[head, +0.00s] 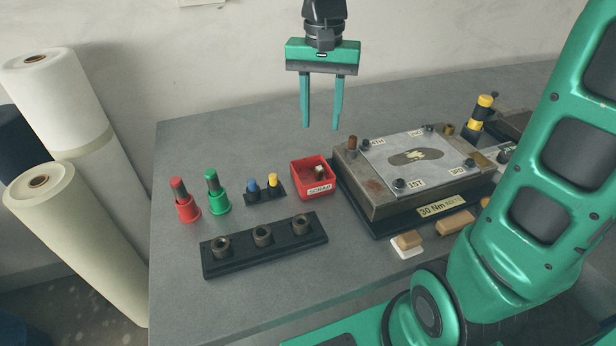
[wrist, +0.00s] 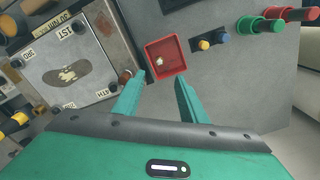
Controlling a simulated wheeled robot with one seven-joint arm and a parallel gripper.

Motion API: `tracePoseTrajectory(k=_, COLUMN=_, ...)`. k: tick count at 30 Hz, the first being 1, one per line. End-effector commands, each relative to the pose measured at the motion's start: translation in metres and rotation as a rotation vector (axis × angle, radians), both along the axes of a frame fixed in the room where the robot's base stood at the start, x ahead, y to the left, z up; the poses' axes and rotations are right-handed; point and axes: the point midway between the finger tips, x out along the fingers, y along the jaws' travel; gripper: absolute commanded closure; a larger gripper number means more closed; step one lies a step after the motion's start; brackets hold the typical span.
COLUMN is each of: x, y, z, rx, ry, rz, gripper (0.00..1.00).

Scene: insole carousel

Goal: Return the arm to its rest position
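My gripper (head: 321,116) hangs above the back of the grey table, fingers pointing down. Its two teal fingers are apart with nothing between them, and they also show open in the wrist view (wrist: 161,95). It is clear of the table and of the things on it. My green arm fills the right side of the head view.
Below stand a red box (head: 300,195) holding a small part, a metal plate fixture (head: 380,200), a black block with several sockets (head: 225,262), and red (head: 187,208) and green (head: 218,203) holders. Fabric rolls (head: 60,100) lean at the left. The table's front left is bare.

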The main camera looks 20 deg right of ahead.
Motion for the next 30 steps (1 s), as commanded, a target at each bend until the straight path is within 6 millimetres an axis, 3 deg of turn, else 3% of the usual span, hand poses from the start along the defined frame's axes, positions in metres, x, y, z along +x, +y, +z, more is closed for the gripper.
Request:
tracePoseTrajectory(k=10, x=-0.002, y=-0.003, z=0.000, rx=-0.001, ry=0.000, rz=-0.002, gripper=0.61)
tracePoseTrajectory(k=14, x=-0.019, y=-0.030, z=-0.004, rx=-0.015, ry=-0.003, rz=-0.013, gripper=0.61)
tracePoseTrajectory(k=17, x=-0.051, y=-0.071, z=-0.013, rx=-0.029, ry=-0.004, rz=-0.028, gripper=0.61)
tracePoseTrajectory(k=22, x=-0.129, y=-0.137, z=-0.037, rx=-0.033, ry=-0.001, rz=-0.046, gripper=0.61)
tracePoseTrajectory(k=27, x=-0.197, y=-0.169, z=-0.065, rx=-0.010, ry=0.002, rz=-0.047, gripper=0.61)
tracePoseTrajectory(k=30, x=-0.221, y=-0.175, z=-0.076, rx=0.002, ry=0.002, rz=-0.041, gripper=0.61)
